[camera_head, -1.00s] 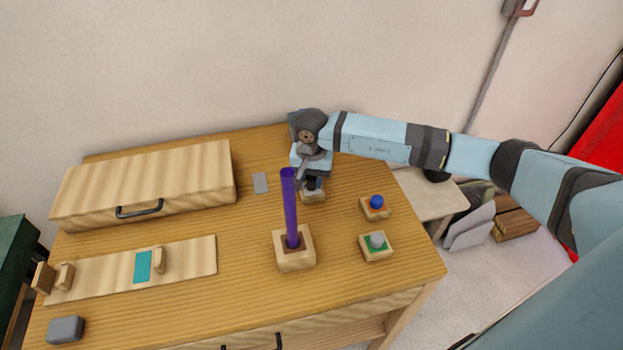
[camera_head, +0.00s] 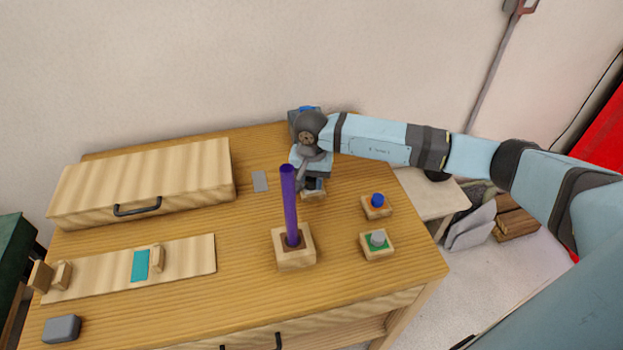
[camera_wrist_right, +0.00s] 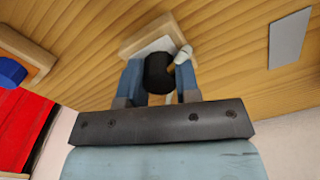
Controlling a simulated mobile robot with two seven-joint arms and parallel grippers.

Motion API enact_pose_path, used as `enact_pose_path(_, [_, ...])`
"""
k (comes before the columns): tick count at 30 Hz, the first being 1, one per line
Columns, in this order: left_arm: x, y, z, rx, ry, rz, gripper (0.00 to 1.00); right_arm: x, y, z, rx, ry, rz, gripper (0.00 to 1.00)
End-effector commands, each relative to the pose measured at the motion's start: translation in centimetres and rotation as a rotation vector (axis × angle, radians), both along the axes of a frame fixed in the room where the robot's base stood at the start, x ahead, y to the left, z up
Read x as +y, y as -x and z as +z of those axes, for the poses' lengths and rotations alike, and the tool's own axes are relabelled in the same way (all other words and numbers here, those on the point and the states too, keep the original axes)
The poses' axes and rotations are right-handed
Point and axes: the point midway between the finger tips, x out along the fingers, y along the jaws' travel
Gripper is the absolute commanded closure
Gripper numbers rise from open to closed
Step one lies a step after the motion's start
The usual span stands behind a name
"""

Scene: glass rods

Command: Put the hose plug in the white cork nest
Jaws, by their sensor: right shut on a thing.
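My right gripper (camera_head: 313,183) is at the back of the table, low over a small wooden block with a white top, the white cork nest (camera_head: 319,195). In the right wrist view, its two blue fingers (camera_wrist_right: 160,77) are shut on the black hose plug (camera_wrist_right: 159,74), which has a short pale spout at its side. The nest (camera_wrist_right: 135,41) lies just beyond the plug there, its white patch partly covered. I cannot tell whether the plug touches the nest. My left gripper is not in view.
A tall purple tube stands in a wooden block (camera_head: 296,261) in front of my right gripper. Blocks with a blue cork (camera_head: 377,200) and a grey cork (camera_head: 377,238) stand to the right. A grey plate (camera_head: 260,181), a wooden case (camera_head: 145,180) and a board (camera_head: 195,262) lie left.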

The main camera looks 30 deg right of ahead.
Motion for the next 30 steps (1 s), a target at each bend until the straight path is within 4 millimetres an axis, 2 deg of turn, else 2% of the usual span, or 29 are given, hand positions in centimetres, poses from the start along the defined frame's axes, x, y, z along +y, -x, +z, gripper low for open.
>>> enact_pose_path(1, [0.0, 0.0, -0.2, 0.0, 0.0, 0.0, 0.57, 0.0, 0.0, -0.2, 0.0, 0.0, 0.0, 0.93])
enact_pose_path(2, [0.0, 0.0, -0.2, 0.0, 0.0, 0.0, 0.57, 0.0, 0.0, -0.2, 0.0, 0.0, 0.0, 0.68])
enact_pose_path(3, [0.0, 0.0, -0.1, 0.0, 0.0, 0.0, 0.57, 0.0, 0.0, -0.1, 0.0, 0.0, 0.0, 0.59])
enact_pose_path(13, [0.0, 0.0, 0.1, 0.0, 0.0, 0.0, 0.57, 0.0, 0.0, 0.2, 0.0, 0.0, 0.0, 0.59])
enact_pose_path(30, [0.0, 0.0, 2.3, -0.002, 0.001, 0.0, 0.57, 0.0, 0.0, 4.9, -0.001, 0.001, -0.001, 0.59])
